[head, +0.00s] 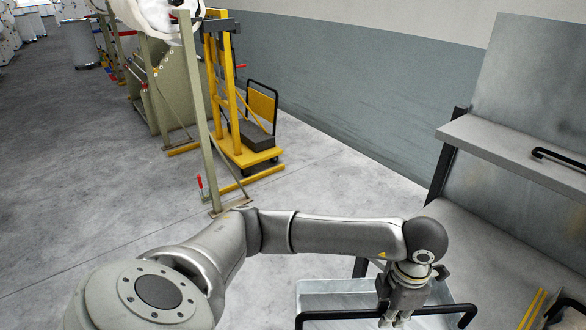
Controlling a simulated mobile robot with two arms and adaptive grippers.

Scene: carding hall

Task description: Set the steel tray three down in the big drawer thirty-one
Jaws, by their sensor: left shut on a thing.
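A pale steel tray (335,287) with a dark bar handle (340,315) shows at the bottom, right of centre, cut off by the frame's edge. My left gripper (394,318) points down over it and is shut on its handle. The gripper hides part of the tray. No number is readable on it. At the right stands a grey metal unit (490,147) with a black handle (560,158). I cannot tell whether this is drawer thirty-one, as no label shows. My right gripper is out of view.
A yellow trolley (240,150) and a green metal frame (175,95) stand on the floor at the upper left. A grey-and-white wall (350,80) runs behind. The concrete floor (85,180) at the left is clear. Yellow strips (533,308) show at the lower right.

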